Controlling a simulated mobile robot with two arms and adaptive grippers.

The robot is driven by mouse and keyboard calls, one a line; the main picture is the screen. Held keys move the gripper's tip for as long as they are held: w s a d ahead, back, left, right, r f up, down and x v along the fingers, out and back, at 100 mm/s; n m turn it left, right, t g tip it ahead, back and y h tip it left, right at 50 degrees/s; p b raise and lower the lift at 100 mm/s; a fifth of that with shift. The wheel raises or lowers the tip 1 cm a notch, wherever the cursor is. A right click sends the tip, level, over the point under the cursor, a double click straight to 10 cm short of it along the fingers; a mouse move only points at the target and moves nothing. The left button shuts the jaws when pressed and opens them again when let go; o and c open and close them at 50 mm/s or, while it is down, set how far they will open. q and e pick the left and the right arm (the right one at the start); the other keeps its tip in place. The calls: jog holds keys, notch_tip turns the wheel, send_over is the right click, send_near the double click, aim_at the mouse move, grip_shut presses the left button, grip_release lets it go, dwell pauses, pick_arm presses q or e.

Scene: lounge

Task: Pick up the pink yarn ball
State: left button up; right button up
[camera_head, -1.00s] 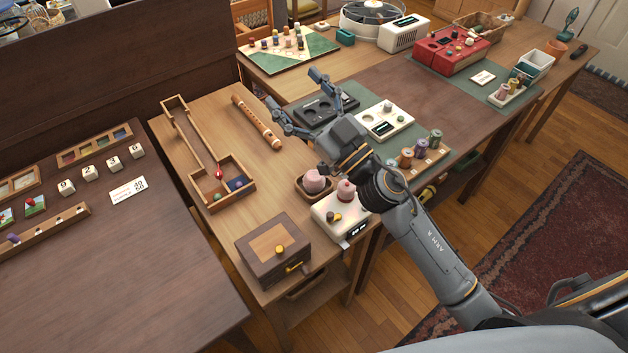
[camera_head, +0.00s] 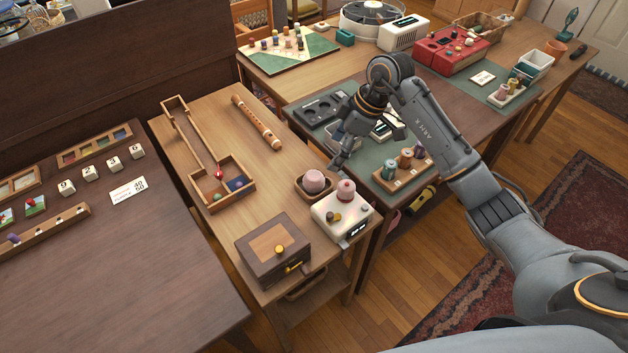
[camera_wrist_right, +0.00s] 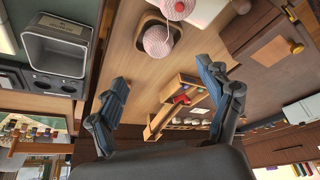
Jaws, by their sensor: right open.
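The pink yarn ball (camera_head: 313,181) sits in a small square wooden bowl (camera_head: 301,192) near the right edge of the light wooden table. In the right wrist view the ball (camera_wrist_right: 158,41) shows near the top, beyond the fingertips and between their lines. My right gripper (camera_head: 343,155) is open and empty, above and behind the bowl in the head view, apart from the ball. It also shows in the right wrist view (camera_wrist_right: 161,75) with its two fingers spread wide. My left gripper is not in view.
A white device (camera_head: 340,213) with a pink knob-like top (camera_head: 346,190) stands close beside the bowl. A brown box (camera_head: 273,250) is nearer the front. A wooden tray (camera_head: 224,198) lies left. A grey bin (camera_wrist_right: 58,48) and a spool rack (camera_head: 404,172) are on the neighbouring table.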

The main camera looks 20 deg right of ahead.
aim_at(316, 176)
jog(key=x, duration=1.2)
jog(key=shift+w+f+p, duration=0.1)
jog(key=shift+w+p, duration=0.05)
jog(key=shift+p, duration=0.25)
jog(key=c, duration=1.2)
